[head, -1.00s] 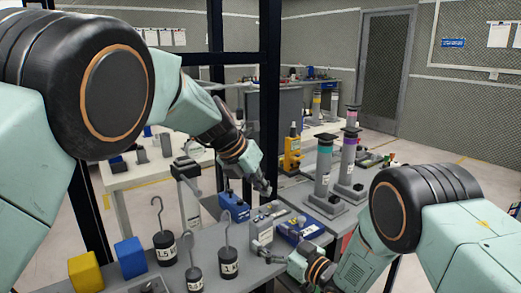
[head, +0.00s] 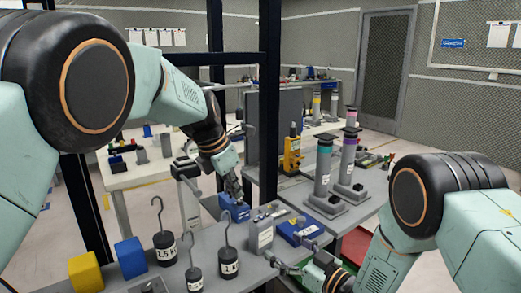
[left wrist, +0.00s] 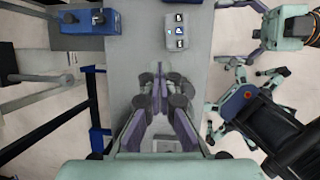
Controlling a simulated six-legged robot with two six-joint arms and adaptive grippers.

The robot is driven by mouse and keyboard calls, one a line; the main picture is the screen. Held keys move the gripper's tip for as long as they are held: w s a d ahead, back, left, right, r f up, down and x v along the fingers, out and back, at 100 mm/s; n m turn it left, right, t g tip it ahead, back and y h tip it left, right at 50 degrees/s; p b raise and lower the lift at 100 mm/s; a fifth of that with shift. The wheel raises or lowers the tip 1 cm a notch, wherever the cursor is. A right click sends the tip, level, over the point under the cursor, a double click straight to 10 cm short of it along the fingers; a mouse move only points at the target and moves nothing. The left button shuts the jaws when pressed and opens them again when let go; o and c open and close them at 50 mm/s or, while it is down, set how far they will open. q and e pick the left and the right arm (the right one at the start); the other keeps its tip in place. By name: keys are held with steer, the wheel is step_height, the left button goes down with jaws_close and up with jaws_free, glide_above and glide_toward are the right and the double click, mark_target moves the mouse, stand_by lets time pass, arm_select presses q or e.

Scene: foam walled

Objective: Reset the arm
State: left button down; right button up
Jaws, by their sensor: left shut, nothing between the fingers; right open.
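My left arm (head: 170,95) comes in from the left in the head view and reaches over the grey bench. Its gripper (head: 236,190) is shut and empty, in front of the blue box (head: 236,212) in the picture. In the left wrist view its fingers (left wrist: 160,72) are together over bare bench top. My right gripper (head: 283,268) is open and empty, low over the bench's near edge, in front of the grey instrument box (head: 262,238). Its arm comes in from the right.
Hooked weights (head: 167,250) stand left of the grey box, with a yellow block (head: 85,273) and a blue block (head: 130,258) further left. A blue device (head: 300,231) lies right of the grey box. A black upright post (head: 268,110) stands behind. Cylindrical columns (head: 323,170) stand at right.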

arm_select(q)
steer(key=s+a+f+m+g+h, duration=0.1)
steer(key=s+a+m+h, duration=0.2)
steer(key=s+a, duration=0.5)
steer(key=shift+s+g, duration=0.4)
steer(key=shift+s, duration=0.25)
steer(key=shift+s+d+f, duration=0.1)
